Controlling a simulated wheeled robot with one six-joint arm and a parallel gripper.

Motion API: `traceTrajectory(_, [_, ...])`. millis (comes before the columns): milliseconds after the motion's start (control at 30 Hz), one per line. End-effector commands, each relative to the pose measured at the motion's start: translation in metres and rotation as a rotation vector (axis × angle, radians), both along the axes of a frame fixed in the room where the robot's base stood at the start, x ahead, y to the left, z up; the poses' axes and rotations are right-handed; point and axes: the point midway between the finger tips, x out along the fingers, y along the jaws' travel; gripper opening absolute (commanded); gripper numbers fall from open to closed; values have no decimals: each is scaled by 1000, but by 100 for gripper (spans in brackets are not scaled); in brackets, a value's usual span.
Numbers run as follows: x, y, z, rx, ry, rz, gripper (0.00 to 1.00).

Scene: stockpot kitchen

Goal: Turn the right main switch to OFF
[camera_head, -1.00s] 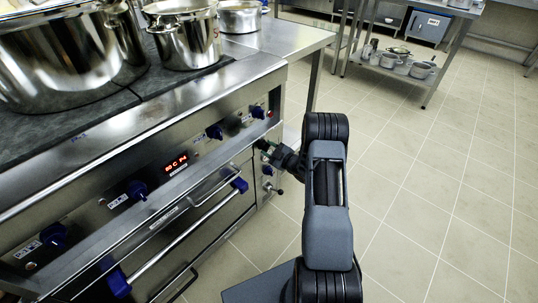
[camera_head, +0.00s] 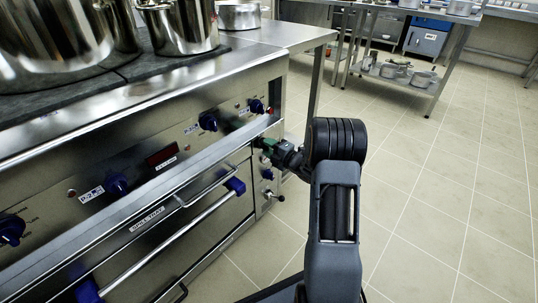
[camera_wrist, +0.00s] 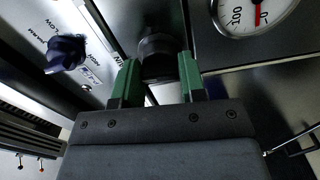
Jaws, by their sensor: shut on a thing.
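My gripper (camera_head: 268,147) is at the right end of the range's front, below the control panel (camera_head: 65,212). In the wrist view, the green fingers of my gripper (camera_wrist: 157,80) are shut on a dark round knob (camera_wrist: 160,42), which appears to be the main switch. A partly covered label, seemingly reading MAIN, is beside it. The knob's pointer and its OFF mark are not visible, so its angle cannot be told. In the head view, my gripper hides the knob.
Blue knobs (camera_head: 117,184) line the panel; one blue knob (camera_wrist: 66,52) is left of my gripper in the wrist view. A dial gauge (camera_wrist: 250,14) is at upper right. An oven handle (camera_head: 150,250) crosses below the panel. Tiled floor (camera_head: 430,210) to the right is clear.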

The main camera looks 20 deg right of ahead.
Motion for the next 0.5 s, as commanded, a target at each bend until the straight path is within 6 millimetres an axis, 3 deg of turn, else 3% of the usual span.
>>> traceTrajectory(500, [0, 1, -1, -105, -45, 2, 14])
